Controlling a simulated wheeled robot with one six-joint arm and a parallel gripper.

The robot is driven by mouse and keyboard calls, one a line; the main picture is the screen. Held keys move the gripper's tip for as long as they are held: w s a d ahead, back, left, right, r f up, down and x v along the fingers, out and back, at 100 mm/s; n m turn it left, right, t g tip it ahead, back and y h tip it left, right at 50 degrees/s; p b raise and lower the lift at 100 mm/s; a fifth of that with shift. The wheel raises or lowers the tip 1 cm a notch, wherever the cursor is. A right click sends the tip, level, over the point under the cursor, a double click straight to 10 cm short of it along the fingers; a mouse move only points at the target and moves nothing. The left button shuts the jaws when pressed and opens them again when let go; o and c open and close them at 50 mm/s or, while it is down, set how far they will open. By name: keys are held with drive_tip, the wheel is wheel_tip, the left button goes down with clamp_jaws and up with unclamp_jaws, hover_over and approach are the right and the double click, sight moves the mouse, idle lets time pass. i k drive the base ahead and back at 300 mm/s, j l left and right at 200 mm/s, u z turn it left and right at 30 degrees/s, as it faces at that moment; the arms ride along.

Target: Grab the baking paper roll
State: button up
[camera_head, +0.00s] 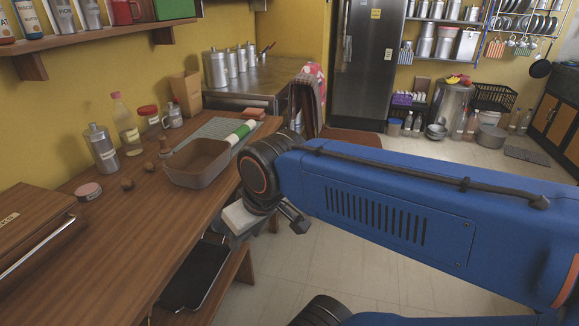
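A white roll with a green band (239,133), which looks like the baking paper roll, lies on the wooden table behind the brown loaf pan (190,176). It lies at the edge of a grey patterned mat (207,129). My blue arm reaches in from the right. Its wrist is to the right of the loaf pan, nearer to me than the roll. My gripper (270,218) is at the table's right edge, below the wrist and apart from the roll.
On the table (115,235) stand a steel bottle (102,149), a clear bottle (126,127), jars and small brown items. A dark flat object (196,273) lies below the table's right edge. Several steel canisters (215,69) stand at the back.

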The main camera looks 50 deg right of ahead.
sight(234, 138)
drive_tip(key=l+z, duration=0.2)
drive_tip(key=z, duration=0.15)
drive_tip(key=l+z, duration=0.2)
drive_tip(key=z, duration=0.15)
drive_tip(key=i+l+z, duration=0.1)
drive_tip(key=z, duration=0.25)
